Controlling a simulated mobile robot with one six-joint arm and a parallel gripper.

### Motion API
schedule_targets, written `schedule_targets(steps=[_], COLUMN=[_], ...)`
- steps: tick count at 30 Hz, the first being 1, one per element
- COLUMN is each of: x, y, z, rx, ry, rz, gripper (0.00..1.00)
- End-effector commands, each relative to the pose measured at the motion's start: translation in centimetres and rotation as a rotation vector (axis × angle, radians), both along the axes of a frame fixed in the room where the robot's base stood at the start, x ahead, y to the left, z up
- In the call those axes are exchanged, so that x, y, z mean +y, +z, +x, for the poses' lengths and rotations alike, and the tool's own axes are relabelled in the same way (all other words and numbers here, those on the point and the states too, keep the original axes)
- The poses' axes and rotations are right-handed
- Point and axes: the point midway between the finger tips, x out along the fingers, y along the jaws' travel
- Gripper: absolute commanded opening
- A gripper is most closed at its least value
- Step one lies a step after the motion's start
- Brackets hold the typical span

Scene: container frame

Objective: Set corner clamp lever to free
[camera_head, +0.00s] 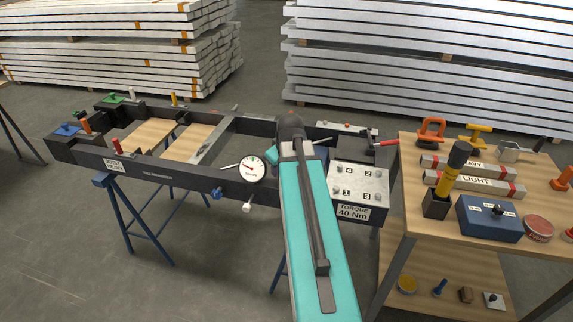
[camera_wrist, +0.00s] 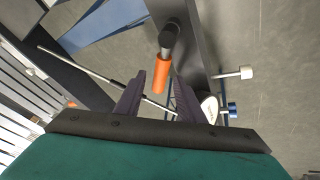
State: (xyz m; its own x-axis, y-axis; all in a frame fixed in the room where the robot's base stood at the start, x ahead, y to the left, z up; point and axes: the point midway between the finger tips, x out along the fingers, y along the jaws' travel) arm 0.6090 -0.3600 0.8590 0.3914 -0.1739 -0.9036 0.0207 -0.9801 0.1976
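In the wrist view, an orange lever handle (camera_wrist: 162,73) hangs from a dark round pivot (camera_wrist: 169,39) beside a dark beam. My gripper (camera_wrist: 159,84) is open. Its two dark fingers point toward the handle, one on each side of it in the picture. I cannot tell whether the handle is between them in depth; I see no contact. In the head view, my teal arm hides this lever and my fingertips. The dark container frame (camera_head: 205,182) lies across blue trestles. A blue clamp (camera_head: 67,129) with an orange handle (camera_head: 85,126) sits at its left corner.
A dial gauge (camera_head: 252,168), a blue knob (camera_head: 217,193) and a white knob (camera_head: 247,207) are on the front beam. A thin metal rod (camera_wrist: 95,76) crosses near my fingers. A red-handled tool (camera_head: 385,143) and a loaded wooden cart (camera_head: 480,222) stand to the right.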

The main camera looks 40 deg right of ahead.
Motion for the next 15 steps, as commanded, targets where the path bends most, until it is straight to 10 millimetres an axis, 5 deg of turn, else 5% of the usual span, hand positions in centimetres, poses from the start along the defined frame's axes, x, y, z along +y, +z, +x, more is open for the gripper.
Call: schedule_targets(steps=[15], x=[0.15], y=[0.47], z=[-0.46], rx=[0.005], ry=[-0.002], rz=[0.002], gripper=[0.36])
